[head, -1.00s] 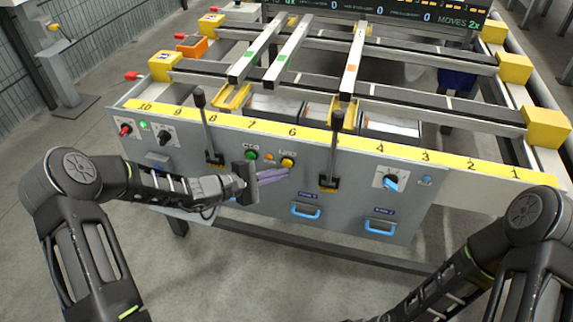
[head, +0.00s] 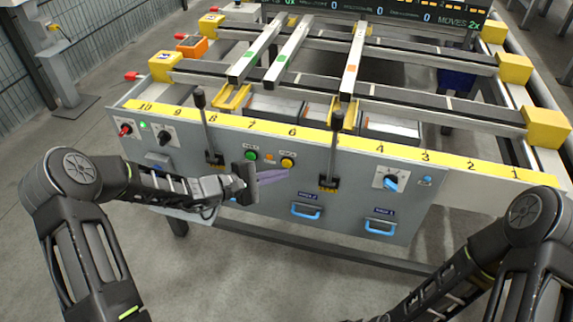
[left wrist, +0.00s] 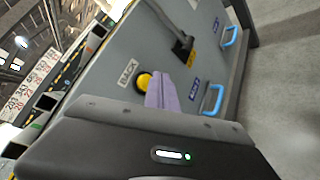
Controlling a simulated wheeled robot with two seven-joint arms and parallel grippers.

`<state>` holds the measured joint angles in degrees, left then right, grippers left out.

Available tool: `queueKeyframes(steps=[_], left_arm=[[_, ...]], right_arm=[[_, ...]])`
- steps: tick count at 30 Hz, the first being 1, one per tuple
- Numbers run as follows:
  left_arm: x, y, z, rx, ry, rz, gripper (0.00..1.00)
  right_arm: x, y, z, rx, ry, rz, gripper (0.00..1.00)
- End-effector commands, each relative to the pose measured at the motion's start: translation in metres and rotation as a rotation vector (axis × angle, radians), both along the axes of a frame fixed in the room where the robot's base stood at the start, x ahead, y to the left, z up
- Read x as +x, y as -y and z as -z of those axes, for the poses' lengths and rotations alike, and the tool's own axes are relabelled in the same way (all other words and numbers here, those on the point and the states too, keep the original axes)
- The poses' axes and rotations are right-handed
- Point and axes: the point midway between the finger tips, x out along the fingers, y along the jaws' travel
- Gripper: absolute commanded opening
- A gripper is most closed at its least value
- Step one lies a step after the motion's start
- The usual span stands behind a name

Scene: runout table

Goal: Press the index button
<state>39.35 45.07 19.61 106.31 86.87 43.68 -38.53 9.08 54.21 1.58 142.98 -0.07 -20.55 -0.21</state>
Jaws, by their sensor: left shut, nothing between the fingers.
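A green button (head: 251,155) and a yellow button (head: 288,162) sit on the grey front panel (head: 340,207), with a small orange lamp between them. Their labels are too small to read in the head view, so I cannot tell there which is the index button. In the left wrist view the label by the yellow button (left wrist: 144,81) seems to read "BACK". My left gripper (head: 286,172) is shut and empty, its purple fingers just below the yellow button. They appear beside it in the wrist view (left wrist: 159,82); contact is not clear. My right gripper is out of view.
Black levers (head: 207,125) and (head: 334,150) stand up from the panel on both sides of the buttons. Blue drawer handles (head: 306,211) project lower down. A blue-handled selector (head: 391,181) is at the right. A yellow numbered strip (head: 320,138) runs along the top edge.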

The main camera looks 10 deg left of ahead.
Motion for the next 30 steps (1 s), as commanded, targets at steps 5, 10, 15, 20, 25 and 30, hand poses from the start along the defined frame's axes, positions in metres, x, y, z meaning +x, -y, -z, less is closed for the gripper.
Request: queueKeyframes(steps=[5, 10, 15, 20, 25, 30], left_arm=[[0.0000, 0.0000, 0.0000, 0.000, 0.000, 0.000, 0.00], [0.0000, 0.0000, 0.0000, 0.000, 0.000, 0.000, 0.00], [0.0000, 0.0000, 0.0000, 0.000, 0.000, 0.000, 0.00], [0.0012, 0.0002, 0.0007, 0.001, 0.001, 0.000, 0.00], [0.0066, 0.0003, 0.0012, 0.001, 0.001, 0.000, 0.00], [0.0087, 0.0002, -0.0001, 0.001, 0.001, -0.001, 0.00]], right_arm=[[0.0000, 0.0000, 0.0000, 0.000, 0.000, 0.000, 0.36], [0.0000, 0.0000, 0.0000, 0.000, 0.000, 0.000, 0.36], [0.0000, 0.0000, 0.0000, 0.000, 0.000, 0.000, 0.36], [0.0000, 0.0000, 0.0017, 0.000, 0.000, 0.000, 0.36], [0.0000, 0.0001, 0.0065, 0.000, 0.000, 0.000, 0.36], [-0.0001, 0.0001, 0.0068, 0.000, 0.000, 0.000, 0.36]])
